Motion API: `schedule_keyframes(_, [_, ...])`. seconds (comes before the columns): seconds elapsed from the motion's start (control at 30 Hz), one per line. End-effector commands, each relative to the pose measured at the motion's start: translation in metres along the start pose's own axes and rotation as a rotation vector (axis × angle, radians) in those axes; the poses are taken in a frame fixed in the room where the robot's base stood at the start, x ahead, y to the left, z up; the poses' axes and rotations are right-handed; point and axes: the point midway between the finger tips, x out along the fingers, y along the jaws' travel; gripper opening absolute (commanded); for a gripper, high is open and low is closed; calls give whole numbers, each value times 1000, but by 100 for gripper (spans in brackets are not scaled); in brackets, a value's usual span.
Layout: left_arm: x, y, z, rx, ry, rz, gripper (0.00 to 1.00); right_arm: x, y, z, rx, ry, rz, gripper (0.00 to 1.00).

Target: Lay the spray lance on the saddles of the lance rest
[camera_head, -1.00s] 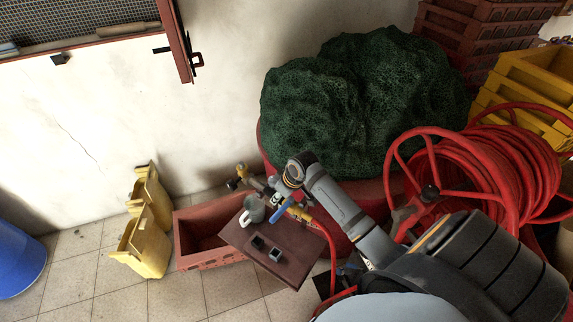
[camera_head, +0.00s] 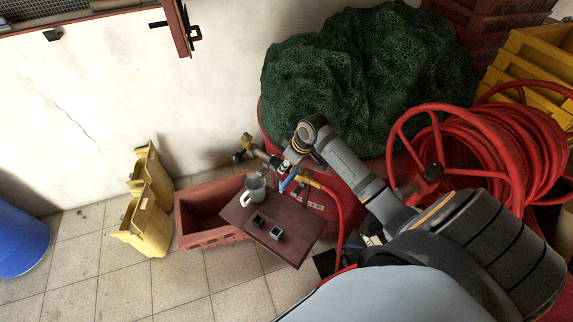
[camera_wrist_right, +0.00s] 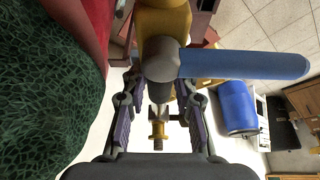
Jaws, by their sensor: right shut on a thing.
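The spray lance (camera_head: 303,181) has a brass nozzle end, a blue lever and a yellow rear part with a red hose. My right gripper (camera_head: 284,166) is shut on it and holds it over the far edge of a brown board. In the right wrist view, the lance's grey fitting (camera_wrist_right: 159,62) and blue lever (camera_wrist_right: 245,65) cross in front of my right gripper (camera_wrist_right: 160,110). Two small dark blocks, apparently the saddles of the lance rest (camera_head: 277,234), sit on the board, nearer the camera than the lance. My left gripper is not in view.
A red-brown crate (camera_head: 212,238) is left of the board. A green net heap (camera_head: 370,80) and red hose reel (camera_head: 480,150) are behind and right. Yellow bins (camera_head: 148,215) stand left.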

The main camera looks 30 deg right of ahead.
Motion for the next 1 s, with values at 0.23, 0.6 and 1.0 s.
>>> schedule_keyframes(0.23, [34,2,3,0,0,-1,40,26,0,10,-2,4,2,0])
schedule_keyframes(0.6, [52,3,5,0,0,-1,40,58,0,23,0,3,1,0])
schedule_keyframes(1.0, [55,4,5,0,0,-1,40,70,0,28,-1,4,1,0])
